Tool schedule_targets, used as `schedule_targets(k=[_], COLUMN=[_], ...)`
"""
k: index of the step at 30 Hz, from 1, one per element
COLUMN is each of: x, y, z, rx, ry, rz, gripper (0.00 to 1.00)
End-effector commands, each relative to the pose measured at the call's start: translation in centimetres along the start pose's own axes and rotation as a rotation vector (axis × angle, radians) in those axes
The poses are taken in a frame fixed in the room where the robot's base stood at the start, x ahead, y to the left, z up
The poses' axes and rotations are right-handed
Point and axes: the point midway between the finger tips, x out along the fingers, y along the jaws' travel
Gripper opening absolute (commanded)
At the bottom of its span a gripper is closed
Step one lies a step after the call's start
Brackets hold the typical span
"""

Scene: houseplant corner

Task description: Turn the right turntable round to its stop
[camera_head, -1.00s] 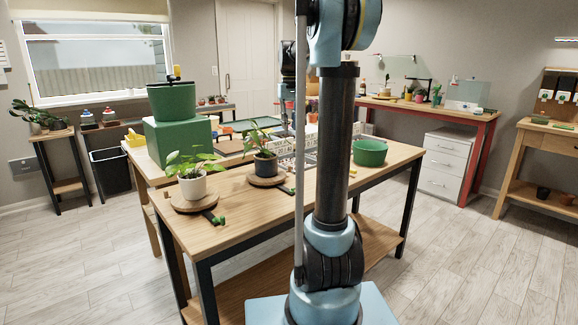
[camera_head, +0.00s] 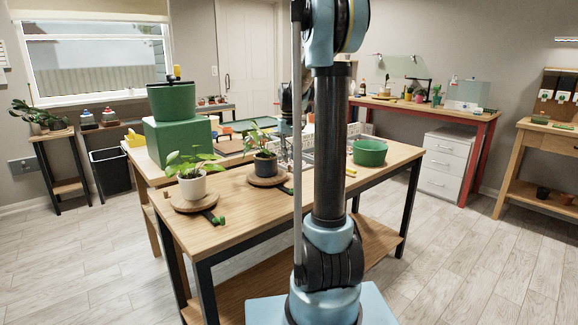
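The right turntable (camera_head: 264,181) is a round wooden disc on the wooden table. A dark pot (camera_head: 265,165) with a leafy plant stands on it. A dark lever with a green end (camera_head: 288,190) sticks out at its front right, partly against my arm's column. The left turntable (camera_head: 194,204) bears a white pot (camera_head: 192,187) with a plant and has a similar green-ended lever (camera_head: 216,219). The far part of my arm comes down behind the right plant. My fingers there are too small and covered to make out, so their opening and any contact cannot be told.
A green bowl (camera_head: 370,152) stands at the table's right end, with a small yellow item (camera_head: 350,172) near it. A white crate (camera_head: 302,148) is behind the right turntable. A green box (camera_head: 180,140) bearing a green pot (camera_head: 172,102) stands at the back left. The table's front is mostly clear.

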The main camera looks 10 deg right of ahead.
Motion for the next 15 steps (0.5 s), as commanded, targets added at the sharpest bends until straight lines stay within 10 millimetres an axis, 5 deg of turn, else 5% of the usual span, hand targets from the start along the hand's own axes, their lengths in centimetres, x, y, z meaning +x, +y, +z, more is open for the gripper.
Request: schedule_targets(k=[6,15], x=[2.8,3.9], y=[0.0,0.0], z=[0.0,0.1], rx=[0.000,0.000], ry=[0.000,0.000], rz=[0.000,0.000], gripper=[0.21,0.21])
